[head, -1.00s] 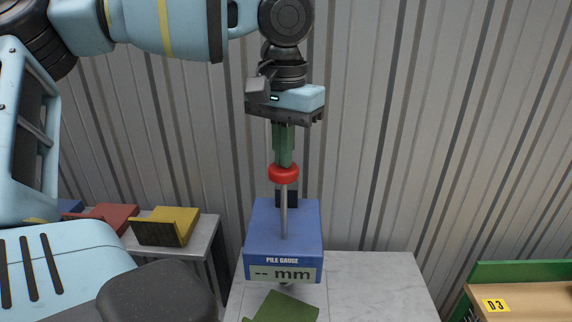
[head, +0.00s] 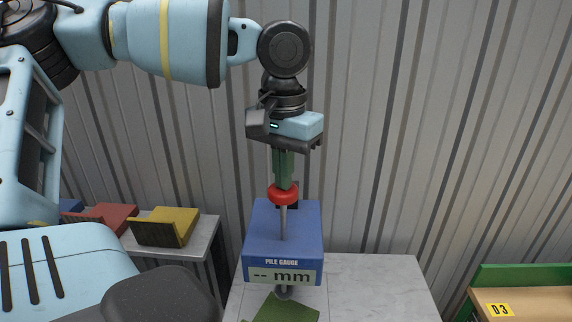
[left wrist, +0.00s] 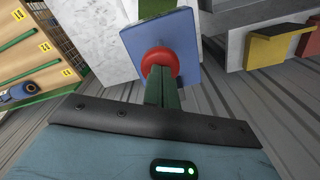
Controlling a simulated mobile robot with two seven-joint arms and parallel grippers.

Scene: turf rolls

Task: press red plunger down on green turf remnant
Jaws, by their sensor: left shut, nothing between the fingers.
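The red plunger knob (head: 283,194) sits on a thin grey rod in front of the blue pile gauge (head: 262,228), whose display reads "-- mm". The green turf remnant (head: 284,309) lies on the table below the gauge, partly cut off by the frame edge. The plunger's foot shows just above or on the turf; I cannot tell if it touches. My left gripper (head: 284,184) points straight down, shut and empty, with its green fingertips on top of the red knob. The left wrist view shows the knob (left wrist: 160,62) at the fingertips. My right gripper is not in view.
A pale marble table (head: 375,285) carries the gauge and has free room to its right. A wooden shelf marked D3 (head: 520,300) stands at right. A corrugated wall is behind.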

